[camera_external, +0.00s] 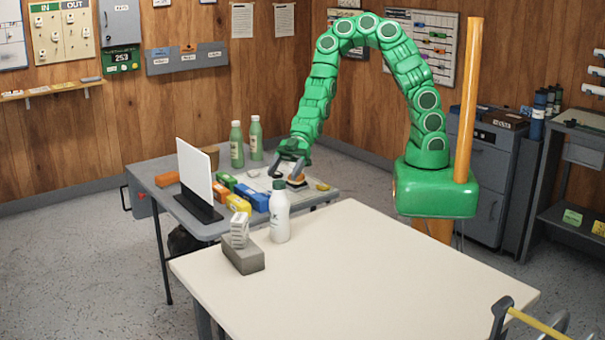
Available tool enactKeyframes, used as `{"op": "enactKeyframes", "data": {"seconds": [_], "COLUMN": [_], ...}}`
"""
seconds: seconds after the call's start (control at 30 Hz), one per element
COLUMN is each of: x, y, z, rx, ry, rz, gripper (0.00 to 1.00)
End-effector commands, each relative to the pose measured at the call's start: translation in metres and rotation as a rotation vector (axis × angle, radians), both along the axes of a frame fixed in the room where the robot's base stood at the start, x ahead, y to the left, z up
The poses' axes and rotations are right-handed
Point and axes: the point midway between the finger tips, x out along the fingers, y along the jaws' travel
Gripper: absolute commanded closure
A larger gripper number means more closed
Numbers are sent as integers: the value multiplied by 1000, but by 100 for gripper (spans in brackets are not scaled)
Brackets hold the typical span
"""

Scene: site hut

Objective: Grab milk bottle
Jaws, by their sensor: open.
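A white milk bottle (279,218) with a dark green cap stands upright at the far left edge of the cream table (390,265). My gripper (284,182) hangs at the end of my green arm, over the grey table (325,195) behind the bottle. Its dark fingers are open and show just above and behind the bottle's cap. I cannot tell whether they touch anything. An orange and dark item shows by the fingers, partly hidden.
A grey block (243,257) with a small white box (240,231) stands left of the bottle. Two green bottles (237,146), a white panel (195,172) and several coloured boxes (255,198) crowd the grey table. The cream table's middle is clear.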

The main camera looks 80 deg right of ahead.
Motion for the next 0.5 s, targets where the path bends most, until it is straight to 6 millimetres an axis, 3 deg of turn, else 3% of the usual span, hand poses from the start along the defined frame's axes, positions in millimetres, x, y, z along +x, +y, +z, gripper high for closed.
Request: {"op": "enactKeyframes", "data": {"seconds": [0.1,0.5], "x": [-6,-5], "y": [13,32], "z": [2,-2], "rx": [58,88], "ry": [-5,-9], "rz": [31,47], "gripper": [28,28]}}
